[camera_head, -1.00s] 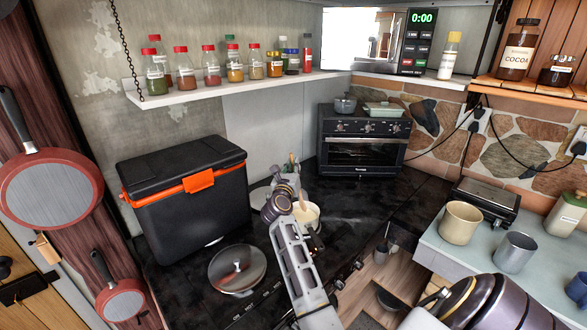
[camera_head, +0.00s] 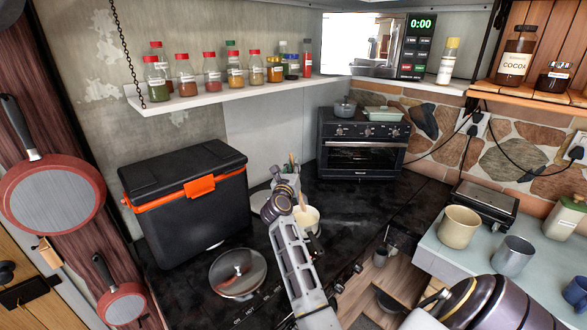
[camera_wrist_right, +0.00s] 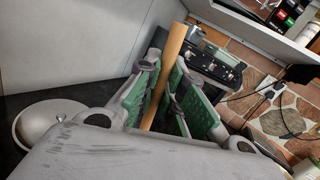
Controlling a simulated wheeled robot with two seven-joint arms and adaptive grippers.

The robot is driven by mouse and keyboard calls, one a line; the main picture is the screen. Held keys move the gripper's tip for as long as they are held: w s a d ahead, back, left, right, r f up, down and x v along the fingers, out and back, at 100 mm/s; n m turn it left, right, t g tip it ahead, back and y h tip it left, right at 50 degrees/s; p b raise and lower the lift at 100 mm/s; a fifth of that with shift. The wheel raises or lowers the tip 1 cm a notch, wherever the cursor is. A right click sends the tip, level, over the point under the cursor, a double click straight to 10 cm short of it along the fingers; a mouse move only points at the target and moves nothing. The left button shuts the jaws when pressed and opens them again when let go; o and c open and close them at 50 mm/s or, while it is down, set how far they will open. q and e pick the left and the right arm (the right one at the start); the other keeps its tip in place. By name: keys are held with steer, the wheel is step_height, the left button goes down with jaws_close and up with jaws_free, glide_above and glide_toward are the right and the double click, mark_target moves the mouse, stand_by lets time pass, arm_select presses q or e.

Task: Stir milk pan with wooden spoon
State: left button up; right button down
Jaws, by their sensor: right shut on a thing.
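The milk pan (camera_head: 312,215) is a small pale pan with a dark handle on the black counter, partly covered by my right arm in the head view. My right gripper (camera_head: 289,174) is just behind and left of the pan. It is shut on the wooden spoon (camera_head: 301,201), whose lower part slants down to the pan. In the right wrist view the spoon's handle (camera_wrist_right: 167,70) stands tilted between the green pads of the right gripper (camera_wrist_right: 165,95). The spoon's tip and most of the pan's inside are hidden. My left gripper is out of view.
A steel lidded pan (camera_head: 238,273) sits at the front left of the counter. A black cooler (camera_head: 190,210) stands at the left and a toaster oven (camera_head: 362,150) at the back. A side counter (camera_head: 450,262) at the right holds a beige mug (camera_head: 459,227) and a steel cup (camera_head: 512,256).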

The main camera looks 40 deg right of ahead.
steer(key=shift+r, duration=0.1)
steer(key=shift+r, duration=2.45)
